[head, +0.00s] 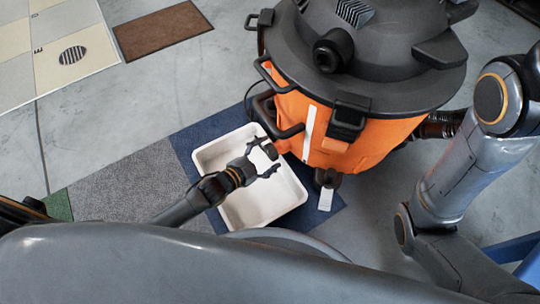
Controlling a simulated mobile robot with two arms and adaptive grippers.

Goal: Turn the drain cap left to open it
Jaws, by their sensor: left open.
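An orange drum vacuum (345,150) with a dark grey lid stands at the upper right. A small dark round piece (270,152) at its lower left side looks like the drain cap, though it blends with the dark fingers. My left gripper (268,158) is open, its fingers spread near this piece, one above and one below it. I cannot tell whether they touch it. A white tray (232,212) lies on the floor under the gripper. My right arm shows at the right edge, but its gripper is out of view.
The tray rests on a dark blue pad (195,137), beside a grey pad (125,186) and a green one (57,206). A brown mat (162,30) and a beige floor panel with a round grate (72,55) lie at the upper left. Bare concrete lies between.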

